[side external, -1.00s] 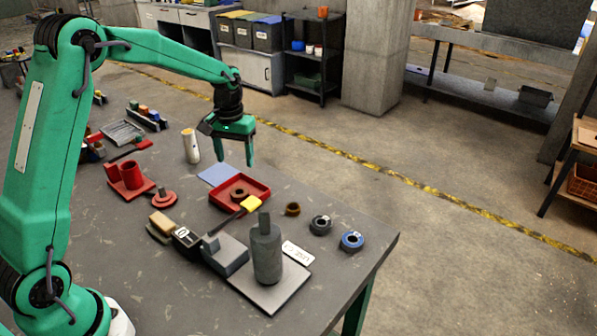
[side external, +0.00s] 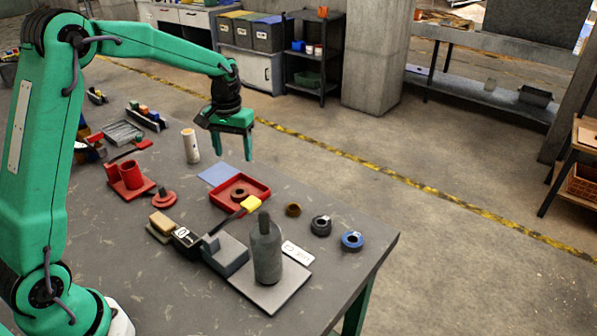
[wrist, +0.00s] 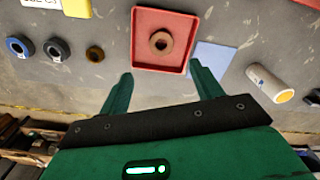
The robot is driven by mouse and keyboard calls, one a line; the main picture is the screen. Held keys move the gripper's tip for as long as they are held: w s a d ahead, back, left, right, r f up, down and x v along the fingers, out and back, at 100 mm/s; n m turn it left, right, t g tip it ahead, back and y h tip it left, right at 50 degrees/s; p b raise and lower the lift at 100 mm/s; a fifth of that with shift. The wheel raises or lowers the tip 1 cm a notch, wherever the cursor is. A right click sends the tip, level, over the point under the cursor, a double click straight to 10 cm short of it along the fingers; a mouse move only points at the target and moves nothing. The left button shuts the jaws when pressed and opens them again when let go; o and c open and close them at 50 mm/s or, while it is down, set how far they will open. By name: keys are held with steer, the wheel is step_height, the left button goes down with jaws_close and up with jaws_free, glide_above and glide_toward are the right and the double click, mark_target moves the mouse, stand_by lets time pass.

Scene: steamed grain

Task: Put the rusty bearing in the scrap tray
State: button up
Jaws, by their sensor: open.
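A rust-brown ring, the rusty bearing (side external: 238,193), lies flat inside the square red scrap tray (side external: 225,207). In the wrist view the bearing (wrist: 161,41) sits near the middle of the tray floor, and the tray (wrist: 138,62) shows whole, beyond my fingertips. My gripper (side external: 233,154) is open and empty, raised above the table around the tray's far side. In the wrist view my gripper's two fingers (wrist: 161,72) are spread wide with nothing between them.
A small brown ring (side external: 293,210), a dark ring (side external: 321,226) and a blue ring (side external: 352,241) lie right of the tray. A grey bottle-shaped block (side external: 266,255) stands in front. A white cylinder (side external: 191,147) stands behind, left, near a blue sheet (side external: 217,174).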

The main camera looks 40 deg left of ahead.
steer(key=s+d+r+m+t, duration=0.1)
steer(key=s+d+r, duration=0.2)
steer(key=s+r, duration=0.35)
steer(key=s+d+r+m+t, duration=0.1)
steer(key=s+d+r+t, duration=0.1)
steer(key=s, duration=0.7)
steer(key=s+d+r+m+t, duration=0.2)
steer(key=s+d, duration=0.2)
steer(key=s, duration=0.6)
steer(key=shift+r, duration=0.2)
